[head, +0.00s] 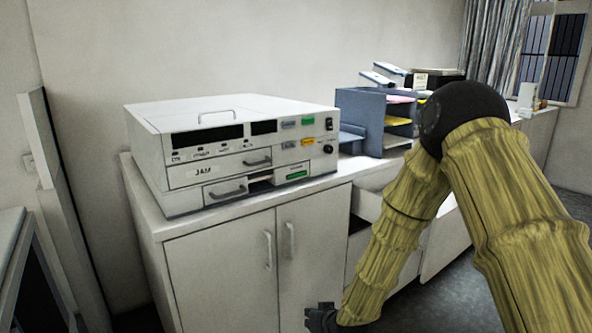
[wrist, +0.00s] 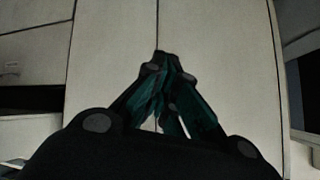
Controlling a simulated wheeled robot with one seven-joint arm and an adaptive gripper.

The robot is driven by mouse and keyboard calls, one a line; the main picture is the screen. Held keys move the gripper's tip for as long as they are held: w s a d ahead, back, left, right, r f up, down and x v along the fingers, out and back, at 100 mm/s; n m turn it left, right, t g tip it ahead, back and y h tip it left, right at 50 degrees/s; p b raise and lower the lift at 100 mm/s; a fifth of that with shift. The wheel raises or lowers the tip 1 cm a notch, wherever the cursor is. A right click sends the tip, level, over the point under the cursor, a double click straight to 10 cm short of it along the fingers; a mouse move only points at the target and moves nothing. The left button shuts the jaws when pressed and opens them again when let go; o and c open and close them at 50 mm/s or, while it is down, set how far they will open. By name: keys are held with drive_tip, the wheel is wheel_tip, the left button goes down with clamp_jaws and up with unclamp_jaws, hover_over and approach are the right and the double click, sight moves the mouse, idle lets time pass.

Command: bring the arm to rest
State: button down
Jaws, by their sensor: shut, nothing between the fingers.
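My arm, yellow and bamboo-like with a dark round joint, bends across the right side of the head view. My gripper (head: 322,318) hangs low at the bottom edge of the head view, in front of the cabinet doors. In the wrist view my gripper (wrist: 162,58) has its dark green fingers drawn together at the tips, with nothing held. Behind the fingertips is a pale cabinet door (wrist: 110,50). I cannot tell how far the fingertips are from it.
A white machine (head: 235,140) marked JAM stands on the white cabinet (head: 225,265). A grey tray rack (head: 360,110) with papers stands right of it. A drawer (head: 367,203) in the cabinet is pulled open behind my arm. Dark floor (head: 415,305) shows below right.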

drive_tip(key=s+d+f+m+g+h+p, duration=0.1)
drive_tip(key=s+d+f, duration=0.2)
drive_tip(key=s+f, duration=0.25)
drive_tip(key=s+d+f+g, duration=0.1)
drive_tip(key=s+d+f, duration=0.25)
drive_tip(key=s, duration=0.25)
drive_tip(key=s+d+f+g+h+p, duration=0.1)
drive_tip(key=s+d, duration=0.3)
drive_tip(key=s, duration=0.7)
drive_tip(key=s+d+f+m+g+h+p, duration=0.1)
drive_tip(key=s+d+f+g, duration=0.2)
drive_tip(key=s, duration=0.8)
drive_tip(key=s+d+f+g+h+p, duration=0.1)
drive_tip(key=s+d+f+g, duration=0.2)
drive_tip(key=s, duration=0.8)
drive_tip(key=shift+d+f, duration=0.6)
drive_tip(key=shift+d, duration=0.3)
drive_tip(key=shift+w+d+m, duration=0.1)
drive_tip(key=shift+m, duration=0.2)
